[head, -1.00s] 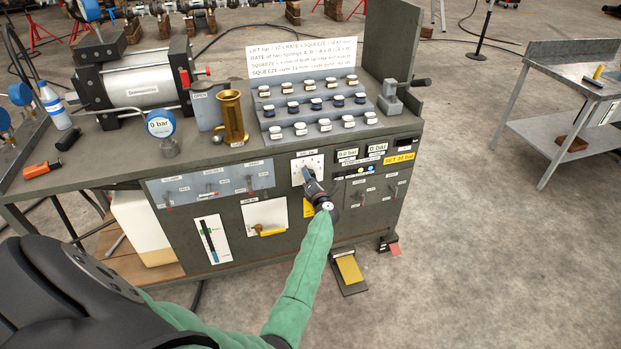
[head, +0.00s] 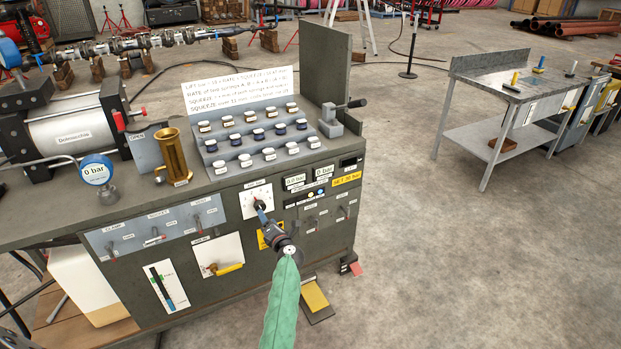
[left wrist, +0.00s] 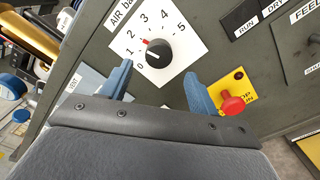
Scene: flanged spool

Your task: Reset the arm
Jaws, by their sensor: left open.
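My left gripper (head: 261,211) is in front of the grey-green bench's front panel, at the air dial (head: 247,196). In the left wrist view its two blue fingers (left wrist: 158,80) are apart with nothing held between them. The dial's black knob (left wrist: 158,54) shows just past the fingertips, on a white plate numbered up to 5, with a small red mark at its upper left. A red stop button (left wrist: 232,104) on a yellow plate is close to the right finger. My right gripper is in neither view.
The bench top holds a brass cup (head: 173,155), a stepped rack of jars (head: 258,134), a pressure gauge (head: 97,171) and a lever vice (head: 332,121). A yellow pedal (head: 314,296) is on the floor below. Open floor lies right of the bench, before a grey side table (head: 487,132).

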